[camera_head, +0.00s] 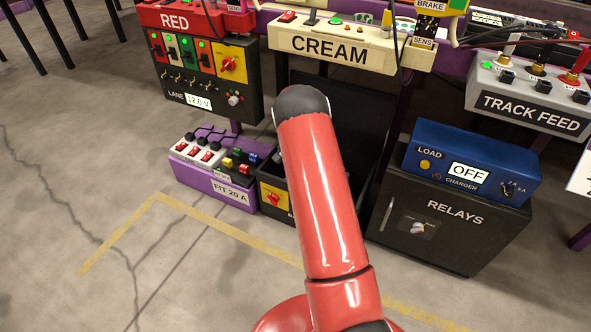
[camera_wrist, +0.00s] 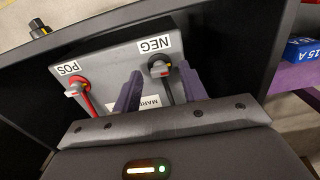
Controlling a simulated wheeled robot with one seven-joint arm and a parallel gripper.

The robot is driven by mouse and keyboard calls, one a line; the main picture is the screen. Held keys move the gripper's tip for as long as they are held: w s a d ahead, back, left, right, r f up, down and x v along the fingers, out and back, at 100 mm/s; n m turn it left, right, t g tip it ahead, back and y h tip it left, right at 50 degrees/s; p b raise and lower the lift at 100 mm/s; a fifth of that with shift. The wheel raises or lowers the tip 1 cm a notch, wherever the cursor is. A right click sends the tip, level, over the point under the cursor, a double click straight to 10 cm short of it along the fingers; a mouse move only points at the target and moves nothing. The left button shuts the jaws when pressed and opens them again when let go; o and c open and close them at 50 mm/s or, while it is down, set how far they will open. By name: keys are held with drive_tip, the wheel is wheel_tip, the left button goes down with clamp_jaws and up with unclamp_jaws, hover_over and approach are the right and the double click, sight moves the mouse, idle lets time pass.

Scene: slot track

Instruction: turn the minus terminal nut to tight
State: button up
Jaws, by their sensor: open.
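In the wrist view, a grey battery (camera_wrist: 108,65) sits in a black box with POS and NEG labels on its top. The minus terminal (camera_wrist: 159,69), with a black cable, is beside the NEG label (camera_wrist: 152,44). My gripper (camera_wrist: 160,68) is open, with its two purple fingers on either side of the minus terminal. I cannot tell whether they touch it or how tight its nut is. The plus terminal (camera_wrist: 76,89), with a red cable, is left of the fingers. In the head view my red arm hides my gripper and the battery.
The black box wall (camera_wrist: 235,35) rises close to the right of my fingers. In the head view, the blue charger (camera_head: 470,160) reads OFF on the RELAYS cabinet (camera_head: 440,225). A purple fuse tray (camera_head: 215,185) stands left. Open floor lies in front.

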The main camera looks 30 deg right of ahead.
drive_tip(key=shift+r+p, duration=0.55)
drive_tip(key=shift+r, duration=3.4)
drive_tip(key=s+a+r+n+t+p, duration=0.15)
drive_tip(key=s+a+r, duration=0.3)
drive_tip(key=r, duration=0.45)
drive_tip(key=s+a+r+n+p, duration=0.25)
drive_tip(key=s+r, duration=0.25)
drive_tip(key=r, duration=0.5)
drive_tip(key=s+a+r+n+t+p, duration=0.1)
drive_tip(key=s+a+r, duration=0.3)
drive_tip(key=r, duration=0.5)
drive_tip(key=s+a+r+n+t+p, duration=0.1)
drive_tip(key=s+a+r+n, duration=0.1)
drive_tip(key=s, duration=0.5)
drive_tip(key=s+a+r+n+t+p, duration=0.1)
drive_tip(key=s+a+r, duration=0.1)
drive_tip(key=s, duration=0.5)
drive_tip(key=s+a+r+n+t+p, duration=0.1)
drive_tip(key=s+a+r+n, duration=0.1)
drive_tip(key=s, duration=0.6)
drive_tip(key=shift+a+r+n, duration=0.3)
drive_tip(key=shift+a+r, duration=0.25)
drive_tip(key=shift+r, duration=0.2)
drive_tip(key=shift+c, duration=0.5)
drive_tip(key=shift+d, duration=0.1)
